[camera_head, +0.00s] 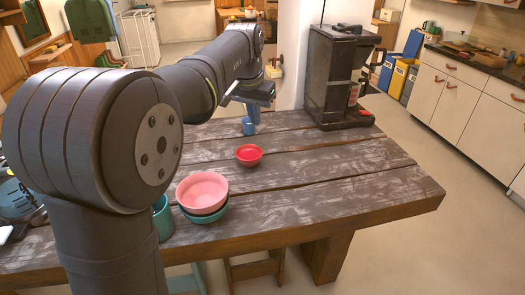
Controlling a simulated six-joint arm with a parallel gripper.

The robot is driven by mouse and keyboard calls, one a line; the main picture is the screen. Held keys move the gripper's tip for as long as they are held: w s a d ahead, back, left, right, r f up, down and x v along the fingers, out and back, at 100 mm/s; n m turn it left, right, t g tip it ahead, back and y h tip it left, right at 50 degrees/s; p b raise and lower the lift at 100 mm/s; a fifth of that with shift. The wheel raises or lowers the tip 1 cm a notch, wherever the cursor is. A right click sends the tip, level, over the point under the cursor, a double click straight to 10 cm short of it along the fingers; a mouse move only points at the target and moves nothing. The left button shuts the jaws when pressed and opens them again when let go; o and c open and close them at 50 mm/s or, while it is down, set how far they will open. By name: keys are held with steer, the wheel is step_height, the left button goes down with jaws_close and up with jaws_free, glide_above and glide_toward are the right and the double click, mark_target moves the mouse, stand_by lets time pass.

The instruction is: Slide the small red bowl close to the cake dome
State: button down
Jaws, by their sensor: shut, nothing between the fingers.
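The small red bowl (249,160) stands upright on the dark plank table, near its middle. My gripper (249,129) is behind the bowl, pointing down, with its blue fingers shut and empty, low over the table. A small gap shows between the fingertips and the bowl's far rim in the picture; I cannot tell whether the tips touch the table. I cannot make out a cake dome in this view; my arm hides part of the table on the left.
A pink bowl (202,193) sits in a teal bowl (216,215) at the front, beside a teal cup (162,218). A black coffee machine (325,80) stands at the back right. The table (340,180) is clear right of the red bowl.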

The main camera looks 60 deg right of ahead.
steer(key=s+d+f+m+y, duration=0.3)
steer(key=s+d+f+m, duration=0.15)
steer(key=d+m, duration=0.5)
steer(key=shift+m+g, duration=0.3)
steer(key=shift+m, duration=0.55)
steer(key=f, duration=0.3)
steer(key=a+f, duration=0.1)
steer(key=f, duration=0.3)
steer(key=a+f, duration=0.1)
steer(key=f, duration=0.2)
steer(key=shift+w+f, duration=0.15)
steer(key=shift+w, duration=0.1)
steer(key=shift+w+a, duration=0.9)
steer(key=shift+w, duration=0.1)
steer(key=shift+w+a, duration=0.45)
steer(key=shift+w, duration=0.05)
steer(key=shift+w, duration=0.1)
steer(key=w+a, duration=0.6)
steer(key=w, duration=0.1)
steer(key=w+a, duration=0.3)
steer(key=w, duration=0.1)
steer(key=shift+a, duration=0.35)
